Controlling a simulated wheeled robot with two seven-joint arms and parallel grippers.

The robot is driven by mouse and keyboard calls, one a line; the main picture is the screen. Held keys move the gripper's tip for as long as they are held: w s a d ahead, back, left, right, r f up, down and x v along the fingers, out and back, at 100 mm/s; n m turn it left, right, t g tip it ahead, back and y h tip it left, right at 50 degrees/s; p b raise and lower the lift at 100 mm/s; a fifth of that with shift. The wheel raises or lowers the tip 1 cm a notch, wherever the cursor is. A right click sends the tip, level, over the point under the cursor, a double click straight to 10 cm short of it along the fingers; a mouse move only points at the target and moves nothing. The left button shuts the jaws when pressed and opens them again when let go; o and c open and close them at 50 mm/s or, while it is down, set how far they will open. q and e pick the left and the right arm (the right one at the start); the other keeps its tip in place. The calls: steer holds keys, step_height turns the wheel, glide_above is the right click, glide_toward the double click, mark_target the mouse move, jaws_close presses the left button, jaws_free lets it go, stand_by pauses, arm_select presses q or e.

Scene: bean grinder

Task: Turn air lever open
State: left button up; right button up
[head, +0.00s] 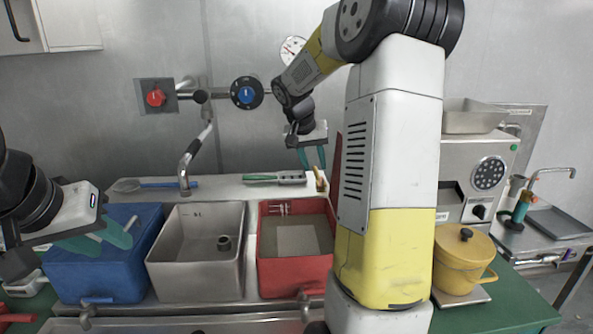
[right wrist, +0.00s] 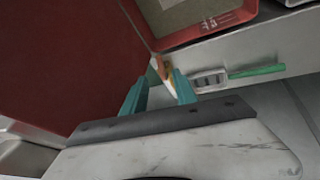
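No part is plainly identifiable as the air lever. A red knob (head: 156,97) and a round black dial with a blue centre (head: 246,93) are on the back wall pipework, beside a white gauge (head: 292,49). My right gripper (head: 313,158) hangs right of the dial, fingers down, open and apart from the knobs. In the right wrist view its fingertips (right wrist: 157,90) are spread. A small orange and white item (right wrist: 163,73) appears between or beyond them; contact cannot be told. My left gripper (head: 100,238) is open and empty over the blue basin.
A blue basin (head: 80,275), a steel sink (head: 160,262) and a red basin (head: 266,268) stand in a row. A faucet (head: 187,165) rises behind the sink. A yellow pot (head: 455,275) stands right. My right arm hides part of the counter. A green-handled tool (head: 260,178) lies behind.

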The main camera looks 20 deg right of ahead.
steer(key=shift+a+r, duration=0.1)
steer(key=shift+r, duration=0.05)
steer(key=shift+c, duration=1.1)
steer(key=shift+m+g, duration=0.4)
steer(key=shift+g, duration=0.2)
steer(key=a+r, duration=0.1)
steer(key=r, duration=0.1)
steer(key=w+r, duration=0.1)
steer(key=r, duration=0.1)
steer(key=w+a+r, duration=0.1)
steer(key=r, duration=0.1)
steer(key=shift+w+a+r, duration=0.2)
steer(key=shift+a+r, duration=0.15)
jaws_close()
glide_toward(321, 183)
steer(key=f, duration=0.1)
steer(key=w+d+f, duration=0.1)
steer(key=f, duration=0.1)
steer(key=w+f, duration=0.1)
steer(key=f, duration=0.1)
steer(key=shift+d, duration=0.15)
steer(key=shift+d+f, duration=0.25)
steer(key=shift+f, duration=0.2)
